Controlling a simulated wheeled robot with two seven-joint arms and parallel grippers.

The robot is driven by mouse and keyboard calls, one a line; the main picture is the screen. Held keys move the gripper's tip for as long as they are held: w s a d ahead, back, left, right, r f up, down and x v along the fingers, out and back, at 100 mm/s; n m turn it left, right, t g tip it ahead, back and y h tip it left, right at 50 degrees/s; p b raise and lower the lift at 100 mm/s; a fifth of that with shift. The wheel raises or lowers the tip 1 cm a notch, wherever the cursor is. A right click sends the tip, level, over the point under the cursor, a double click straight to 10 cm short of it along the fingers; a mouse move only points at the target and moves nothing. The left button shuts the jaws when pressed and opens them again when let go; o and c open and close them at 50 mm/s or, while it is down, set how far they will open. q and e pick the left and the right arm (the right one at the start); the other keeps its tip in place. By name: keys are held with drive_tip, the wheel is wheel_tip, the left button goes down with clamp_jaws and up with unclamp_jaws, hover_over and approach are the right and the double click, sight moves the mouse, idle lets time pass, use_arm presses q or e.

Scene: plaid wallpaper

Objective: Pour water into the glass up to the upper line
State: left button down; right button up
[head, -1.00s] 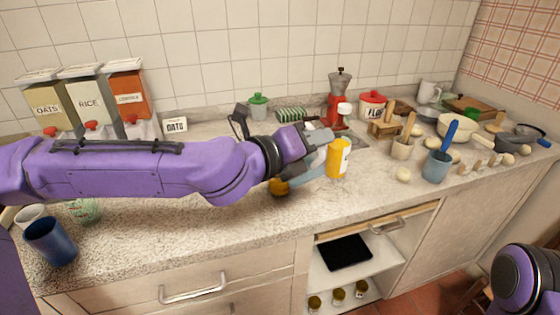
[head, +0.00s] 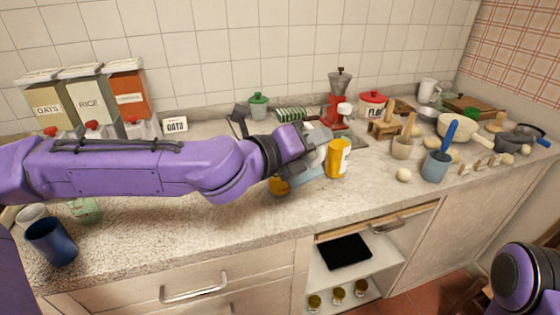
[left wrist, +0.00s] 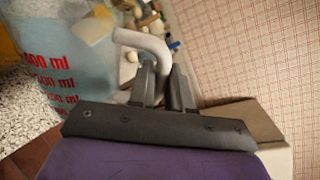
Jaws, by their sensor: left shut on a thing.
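A clear measuring jug (left wrist: 62,62) with red ml marks fills the upper left of the left wrist view. Its pale handle (left wrist: 148,43) runs to the fingers of my left gripper (left wrist: 164,88), which is shut on it. In the head view my left gripper (head: 312,146) is over the middle of the counter, and the jug, mostly hidden by it, shows as a bluish-grey part (head: 306,178). Its tilt and water level cannot be told. A clear greenish glass (head: 85,210) stands at the left, partly behind my arm; no lines can be read on it. My right gripper is out of view.
A yellow container (head: 338,160) stands right beside my left gripper, and an orange thing (head: 279,186) is partly hidden below it. A dark blue cup (head: 52,243) stands at the counter's left. A blue utensil holder (head: 436,166) stands right. The counter front between is clear.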

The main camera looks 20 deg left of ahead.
use_arm(q)
drive_tip(key=shift+w+a+r+n+p, duration=0.15)
drive_tip(key=shift+w+a+n+p, duration=0.1)
drive_tip(key=shift+n+p, duration=0.15)
idle(1.7)
